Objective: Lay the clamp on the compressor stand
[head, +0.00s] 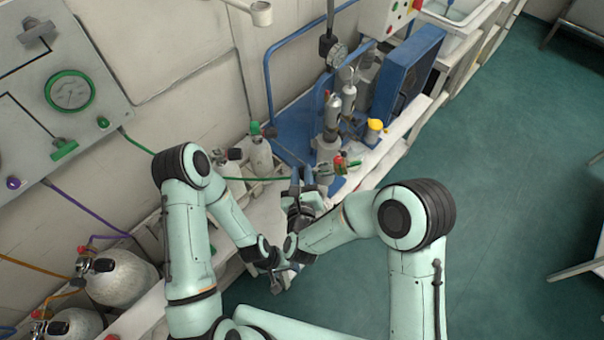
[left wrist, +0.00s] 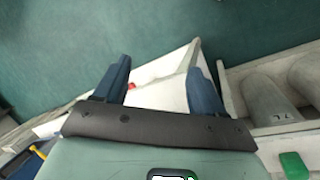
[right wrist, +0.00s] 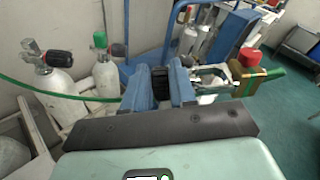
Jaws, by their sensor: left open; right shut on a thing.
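The clamp is a pale metal frame (right wrist: 212,78) with a red knob and a green-and-brass end. In the head view the clamp (head: 340,164) shows just right of my right gripper (head: 302,178). A green hose runs from the wall panel to behind these fingers. The compressor stand (head: 288,135), blue with a tubular rail, stands beyond the gripper against the wall, bearing cylinders and machinery. My left gripper (head: 281,281) is open and empty, lower down; its fingers (left wrist: 160,82) are wide apart.
A grey cylinder with a green knob (head: 259,152) stands left of my right gripper. Open green floor (head: 500,160) is at right.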

